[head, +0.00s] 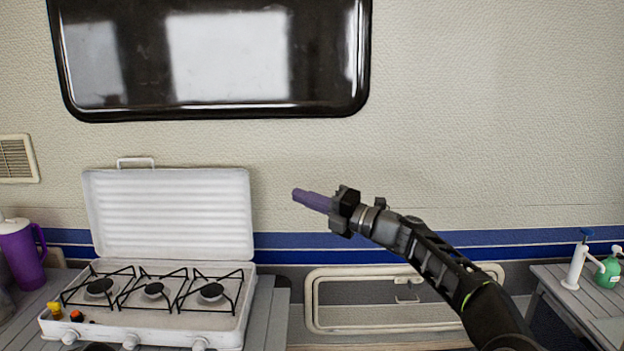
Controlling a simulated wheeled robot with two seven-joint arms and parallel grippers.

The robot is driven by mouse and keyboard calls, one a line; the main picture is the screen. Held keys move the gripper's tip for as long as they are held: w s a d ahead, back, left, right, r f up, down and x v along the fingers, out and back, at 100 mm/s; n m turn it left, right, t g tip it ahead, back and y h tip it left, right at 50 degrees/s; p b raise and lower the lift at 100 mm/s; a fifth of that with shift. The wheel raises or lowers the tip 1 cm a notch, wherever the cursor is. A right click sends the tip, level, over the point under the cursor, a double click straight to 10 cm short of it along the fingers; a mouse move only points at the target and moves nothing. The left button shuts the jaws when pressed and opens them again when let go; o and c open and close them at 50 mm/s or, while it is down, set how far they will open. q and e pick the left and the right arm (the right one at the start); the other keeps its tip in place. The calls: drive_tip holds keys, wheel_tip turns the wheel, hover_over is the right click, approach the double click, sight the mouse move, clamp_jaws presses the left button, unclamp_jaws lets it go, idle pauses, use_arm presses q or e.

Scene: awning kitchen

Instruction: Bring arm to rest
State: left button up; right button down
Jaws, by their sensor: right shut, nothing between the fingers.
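My right arm reaches up from the lower right of the head view. Its gripper (298,195) is raised in front of the beige wall, with its purple fingers pointing left. The fingers are together and hold nothing. The gripper is above and to the right of the white camping stove and appears clear of it. My left gripper is not in view.
The white stove (165,318) has its lid up on the left counter. A purple pitcher (22,254) stands left of it. A white pump bottle (575,267) and a green bottle (608,271) stand on the right table (570,292).

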wheel_tip(320, 180, down, 24)
drive_tip(key=a+n+h, duration=0.3)
drive_tip(key=n+h, duration=0.4)
drive_tip(key=n, duration=0.6)
drive_tip(key=s+d+f+n+g+h, duration=0.15)
drive_tip(key=s+f+n, duration=0.25)
drive_tip(key=f, duration=0.5)
drive_tip(key=s+d+f+n+g+h, duration=0.15)
drive_tip(key=s+f+n, duration=0.3)
drive_tip(key=f, duration=0.45)
drive_tip(key=s+d+f+n+g+h, duration=0.25)
drive_tip(key=s+f+n, duration=0.65)
drive_tip(key=s+f, duration=0.45)
drive_tip(key=s+d+f+n+g, duration=0.1)
drive_tip(key=s+d+f+n, duration=0.1)
drive_tip(key=s, duration=1.1)
drive_tip(key=s+d+f+n+g, duration=0.2)
drive_tip(key=s+d+n, duration=0.1)
drive_tip(key=s, duration=1.1)
drive_tip(key=shift+s+d+f, duration=0.15)
drive_tip(key=shift+s+d, duration=0.15)
drive_tip(key=shift+d, duration=0.05)
